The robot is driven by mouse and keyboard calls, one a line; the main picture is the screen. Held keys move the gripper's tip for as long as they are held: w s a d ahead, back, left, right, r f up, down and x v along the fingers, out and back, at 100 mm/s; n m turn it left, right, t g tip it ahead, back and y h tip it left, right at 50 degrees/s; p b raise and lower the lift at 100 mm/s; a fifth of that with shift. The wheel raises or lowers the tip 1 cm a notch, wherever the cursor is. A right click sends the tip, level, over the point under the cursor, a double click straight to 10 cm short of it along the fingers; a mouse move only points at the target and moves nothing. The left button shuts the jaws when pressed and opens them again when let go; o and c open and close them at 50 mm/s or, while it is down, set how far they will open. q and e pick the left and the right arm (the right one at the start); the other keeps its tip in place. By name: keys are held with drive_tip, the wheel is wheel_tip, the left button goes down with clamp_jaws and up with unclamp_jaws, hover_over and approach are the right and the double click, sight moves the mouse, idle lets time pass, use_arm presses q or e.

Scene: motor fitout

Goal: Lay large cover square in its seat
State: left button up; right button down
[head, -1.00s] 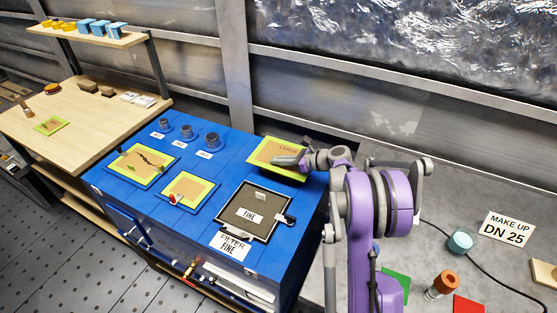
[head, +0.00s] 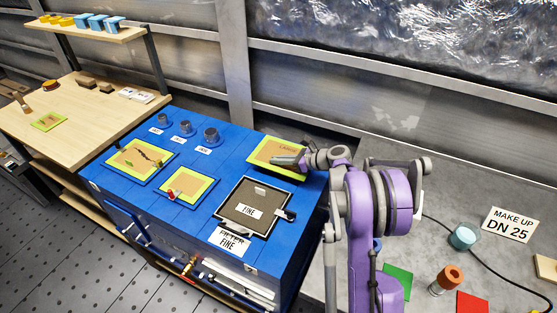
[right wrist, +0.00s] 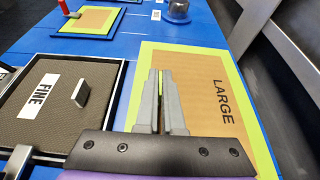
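The large cover (head: 270,152) is a tan square plate with a yellow-green border and the word LARGE. It is at the back right of the blue cabinet top in the head view, partly past its back edge. It also shows in the right wrist view (right wrist: 205,85). My right gripper (head: 277,160) is over the cover. In the right wrist view its fingers (right wrist: 161,75) are nearly together, with a thin yellow-green strip between them, seemingly the cover's grip. Whether the cover touches the cabinet top is unclear. My left gripper is not in view.
The blue cabinet (head: 227,156) also carries a dark FINE filter panel (head: 240,218), a bordered panel with a red knob (head: 190,183), a bordered panel with dark marks (head: 130,158) and several grey round fittings (head: 211,136). A wooden bench (head: 80,122) adjoins at left.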

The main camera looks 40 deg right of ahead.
sight(282, 167)
drive_tip(key=shift+f, duration=0.15)
drive_tip(key=shift+f+b, duration=0.9)
drive_tip(key=shift+f, duration=0.1)
drive_tip(key=shift+f+b, duration=0.65)
drive_tip(key=shift+b, duration=0.05)
idle(1.8)
drive_tip(key=c, duration=1)
unclamp_jaws()
drive_tip(key=shift+o, duration=0.2)
